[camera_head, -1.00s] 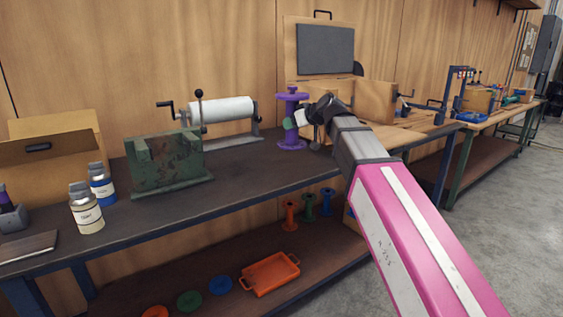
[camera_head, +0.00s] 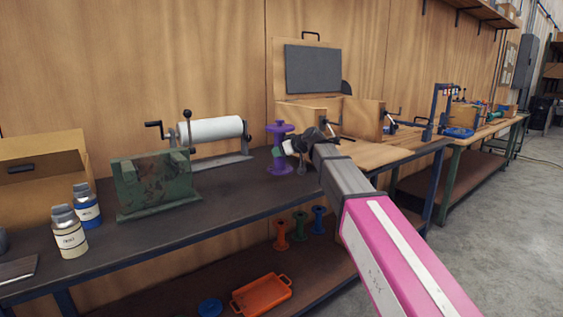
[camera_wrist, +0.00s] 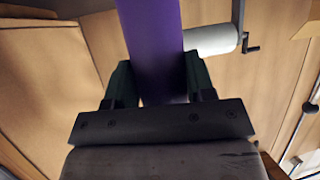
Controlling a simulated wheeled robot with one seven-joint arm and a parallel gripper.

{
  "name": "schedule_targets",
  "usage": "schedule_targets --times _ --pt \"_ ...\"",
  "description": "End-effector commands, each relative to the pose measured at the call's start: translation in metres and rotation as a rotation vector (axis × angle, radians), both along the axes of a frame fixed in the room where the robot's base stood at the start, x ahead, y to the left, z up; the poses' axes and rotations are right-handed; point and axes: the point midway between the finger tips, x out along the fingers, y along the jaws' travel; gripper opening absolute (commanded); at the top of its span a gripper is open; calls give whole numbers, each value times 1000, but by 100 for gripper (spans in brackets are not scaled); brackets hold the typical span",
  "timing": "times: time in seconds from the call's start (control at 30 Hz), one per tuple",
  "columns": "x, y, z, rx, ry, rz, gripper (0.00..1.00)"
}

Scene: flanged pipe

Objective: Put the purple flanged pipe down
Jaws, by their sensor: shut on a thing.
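The purple flanged pipe (camera_head: 278,146) is upright at the right part of the dark workbench (camera_head: 240,190) in the head view. Its lower flange appears at the bench top; I cannot tell whether it touches. My gripper (camera_head: 287,147) reaches it from the right and is shut on its middle. In the wrist view the purple pipe (camera_wrist: 152,45) stands between the two dark fingers of my gripper (camera_wrist: 155,85), which hide its sides there.
A green metal block (camera_head: 154,184) and a white roll on a crank stand (camera_head: 212,130) are left of the pipe. Two bottles (camera_head: 69,232) stand farther left. A wooden case (camera_head: 355,117) is behind right. Bare bench lies in front of the pipe. Small flanged pipes (camera_head: 300,224) and an orange tray (camera_head: 262,296) are on the lower shelf.

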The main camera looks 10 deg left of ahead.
Motion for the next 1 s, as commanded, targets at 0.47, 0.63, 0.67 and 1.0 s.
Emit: schedule_targets --times 0.47,0.63,0.67,1.0 --pt "0 0 -40 1 0 0 4" --pt "0 0 -40 2 -1 0 4" --pt "0 0 -40 2 -1 0 4" --pt "0 0 -43 0 0 0 75"
